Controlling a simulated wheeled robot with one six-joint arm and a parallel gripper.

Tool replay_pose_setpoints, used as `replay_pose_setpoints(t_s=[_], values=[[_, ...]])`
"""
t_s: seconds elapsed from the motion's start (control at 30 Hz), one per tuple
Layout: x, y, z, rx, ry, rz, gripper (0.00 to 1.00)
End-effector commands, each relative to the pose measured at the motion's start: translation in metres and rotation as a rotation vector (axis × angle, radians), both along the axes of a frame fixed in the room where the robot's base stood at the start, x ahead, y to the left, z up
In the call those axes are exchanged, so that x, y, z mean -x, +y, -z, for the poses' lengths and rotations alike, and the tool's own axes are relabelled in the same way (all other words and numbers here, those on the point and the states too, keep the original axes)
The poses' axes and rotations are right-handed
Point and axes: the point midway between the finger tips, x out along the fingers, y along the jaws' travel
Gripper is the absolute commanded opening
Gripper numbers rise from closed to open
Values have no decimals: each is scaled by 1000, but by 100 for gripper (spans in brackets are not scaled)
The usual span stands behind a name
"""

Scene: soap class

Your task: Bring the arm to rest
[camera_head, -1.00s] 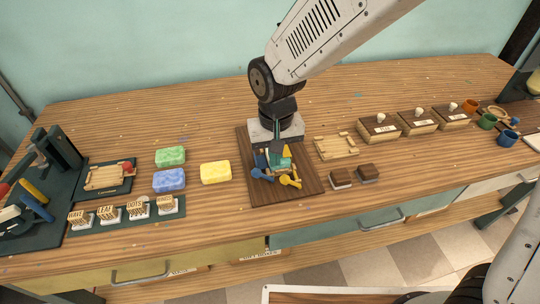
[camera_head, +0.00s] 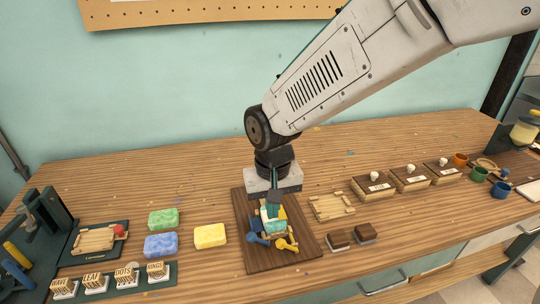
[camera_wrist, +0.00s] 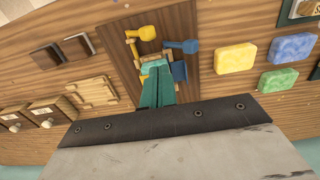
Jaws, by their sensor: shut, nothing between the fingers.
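My gripper (camera_head: 273,205) points down above the dark brown board (camera_head: 254,256), its teal fingers closed together and empty. A yellow-handled piece (camera_head: 286,245) and a blue-handled piece (camera_head: 258,239) lie on the board, close to the fingertips in the picture. A teal and pale object between them is partly hidden by the fingers. I cannot tell the exact gap between the fingertips and these pieces.
Green (camera_head: 163,219), blue (camera_head: 161,246) and yellow (camera_head: 210,236) soap bars lie left of the board. Several stamps (camera_head: 125,276) stand in front. A wooden tray (camera_head: 331,207), dark-topped blocks (camera_head: 339,239) and knobbed boxes (camera_head: 409,179) lie right. The back of the table is mostly clear.

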Motion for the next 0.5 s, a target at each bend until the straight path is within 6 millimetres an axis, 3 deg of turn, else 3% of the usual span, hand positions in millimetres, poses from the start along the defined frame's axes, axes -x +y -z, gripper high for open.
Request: replay_pose_setpoints(t_s=[0.17,0.27,0.5], values=[[17,-13,5,44,62,-70,0],[38,-40,-8,66,104,-108,0],[76,-126,-59,58,122,-78,0]])
